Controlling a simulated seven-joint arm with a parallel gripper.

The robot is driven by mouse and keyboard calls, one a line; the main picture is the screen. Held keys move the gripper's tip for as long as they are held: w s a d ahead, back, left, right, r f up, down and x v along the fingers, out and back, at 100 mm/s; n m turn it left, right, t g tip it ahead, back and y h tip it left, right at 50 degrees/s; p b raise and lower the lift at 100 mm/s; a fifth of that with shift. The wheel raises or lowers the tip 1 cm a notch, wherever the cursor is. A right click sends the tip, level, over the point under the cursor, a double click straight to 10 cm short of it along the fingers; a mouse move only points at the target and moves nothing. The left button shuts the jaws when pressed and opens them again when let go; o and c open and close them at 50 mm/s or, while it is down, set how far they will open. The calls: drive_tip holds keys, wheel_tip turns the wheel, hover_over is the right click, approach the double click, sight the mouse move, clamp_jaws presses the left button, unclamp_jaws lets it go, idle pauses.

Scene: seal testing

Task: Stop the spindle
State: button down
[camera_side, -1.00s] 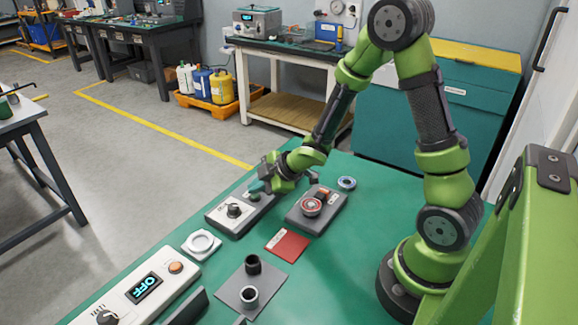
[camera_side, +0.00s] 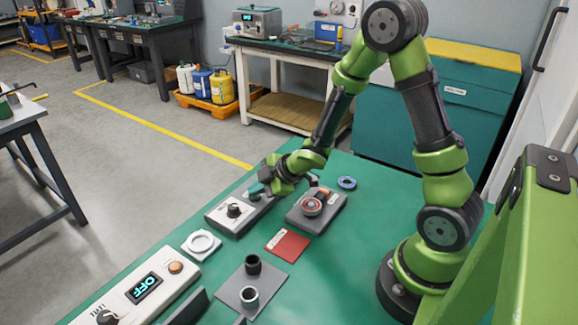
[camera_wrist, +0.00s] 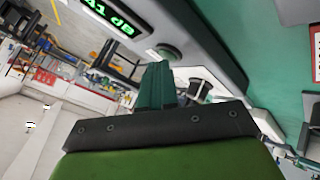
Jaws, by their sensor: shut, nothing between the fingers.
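A dark grey unit with a round red and silver spindle (camera_side: 312,207) on top stands on the green bench, right of my gripper. A grey control box with a white face and a black knob (camera_side: 233,210) stands beside it on the left. My gripper (camera_side: 258,189) is shut and empty, low over the far end of this box. In the wrist view its green fingertips (camera_wrist: 157,82) point at a round green button (camera_wrist: 167,52), close to it; contact cannot be told. The spindle's motion cannot be told.
A blue ring (camera_side: 347,183) lies behind the spindle unit. A red card (camera_side: 287,245), a white ring piece (camera_side: 201,243) and a grey plate (camera_side: 268,291) with two small cups lie nearer. A white panel (camera_side: 125,305) reading "OFF" is at front left.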

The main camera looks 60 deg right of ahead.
sight(258, 198)
drive_tip(key=shift+r, duration=0.1)
idle(0.3)
drive_tip(key=shift+r, duration=0.65)
drive_tip(key=shift+r, duration=2.5)
